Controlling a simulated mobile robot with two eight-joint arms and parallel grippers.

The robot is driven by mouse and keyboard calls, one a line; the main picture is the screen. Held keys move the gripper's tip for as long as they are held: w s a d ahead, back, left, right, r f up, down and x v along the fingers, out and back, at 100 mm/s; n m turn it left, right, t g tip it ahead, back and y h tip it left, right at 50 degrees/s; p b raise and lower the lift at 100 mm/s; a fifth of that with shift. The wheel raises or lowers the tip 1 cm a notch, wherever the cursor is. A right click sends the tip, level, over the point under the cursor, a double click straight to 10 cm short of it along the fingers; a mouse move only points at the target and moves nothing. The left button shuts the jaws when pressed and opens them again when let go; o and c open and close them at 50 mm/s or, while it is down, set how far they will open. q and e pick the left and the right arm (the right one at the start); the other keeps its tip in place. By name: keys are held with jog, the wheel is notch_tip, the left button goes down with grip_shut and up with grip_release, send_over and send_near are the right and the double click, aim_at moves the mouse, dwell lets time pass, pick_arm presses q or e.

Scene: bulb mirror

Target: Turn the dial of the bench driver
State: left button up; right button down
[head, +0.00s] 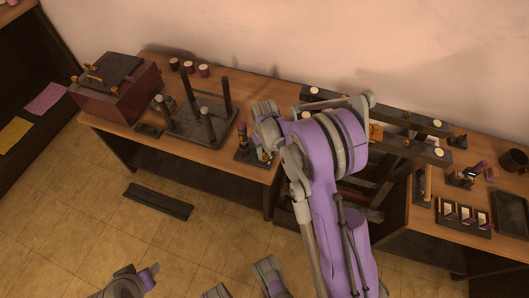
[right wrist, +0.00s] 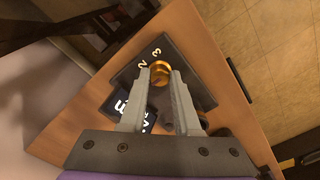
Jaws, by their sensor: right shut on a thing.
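The bench driver (right wrist: 188,68) is a dark plate with white numerals, 2 and 3 readable, at the right end of the left bench in the head view. Its round gold dial (right wrist: 160,72) shows in the right wrist view between the fingertips. My right gripper (right wrist: 159,76) is shut on the dial, one finger on each side. In the head view my right gripper (head: 264,157) reaches down over the plate and hides most of the dial. A dark display with pale characters (right wrist: 123,108) lies beside the dial, partly behind a finger.
A dark post stand (head: 188,128) and a maroon box (head: 118,88) stand left on the same bench (head: 222,160). Dark rails with pale discs (head: 385,110) run behind my right arm. Another bench (head: 400,238) on the right holds small parts. A dark bar (head: 158,201) lies on the floor.

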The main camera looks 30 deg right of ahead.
dwell(0.3)
jog(key=m+b, duration=0.1)
jog(key=m, duration=0.2)
jog(key=m+b, duration=0.1)
jog(key=m, duration=0.1)
jog(key=shift+m, duration=0.4)
jog(key=m+b, duration=0.1)
jog(key=m, duration=0.4)
jog(key=shift+m, duration=0.4)
jog(key=c, duration=0.6)
grip_release()
jog(key=shift+c, duration=0.2)
jog(key=shift+r, duration=0.1)
